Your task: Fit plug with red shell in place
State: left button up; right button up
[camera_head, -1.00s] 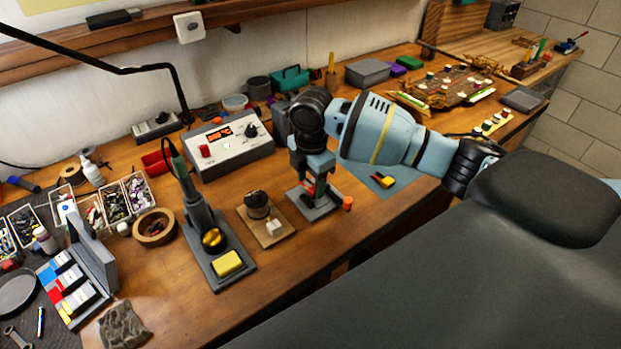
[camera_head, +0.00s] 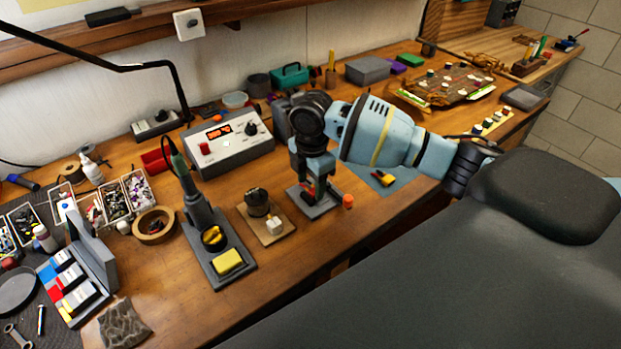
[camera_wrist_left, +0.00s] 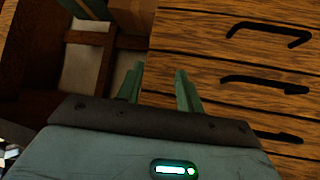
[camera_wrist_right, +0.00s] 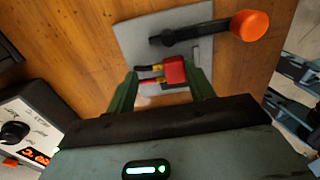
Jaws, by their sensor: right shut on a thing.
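The plug with red shell (camera_wrist_right: 174,70) shows in the right wrist view between the fingers of my right gripper (camera_wrist_right: 165,84), which is shut on it. Dark leads with yellow ends leave its left side. The plug is over or on a grey plate (camera_wrist_right: 135,35) with a black lever ending in an orange knob (camera_wrist_right: 250,25). Whether it touches the plate I cannot tell. In the head view my right gripper (camera_head: 314,188) points down over this fixture, and the orange knob (camera_head: 348,201) is at its right. My left gripper (camera_wrist_left: 160,75) is open and empty, facing wooden drawers.
A soldering iron stand (camera_head: 228,262) and a solder spool (camera_head: 257,203) stand left of the fixture. A powered station (camera_head: 228,143) is behind. A small yellow and red part (camera_head: 384,178) lies on a blue mat to the right. Bare bench is in front.

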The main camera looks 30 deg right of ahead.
jog(key=o, duration=0.8)
jog(key=shift+o, duration=1.2)
jog(key=shift+w+f, duration=0.1)
jog(key=shift+f, duration=0.1)
jog(key=shift+s, duration=0.2)
jog(key=shift+c, duration=0.8)
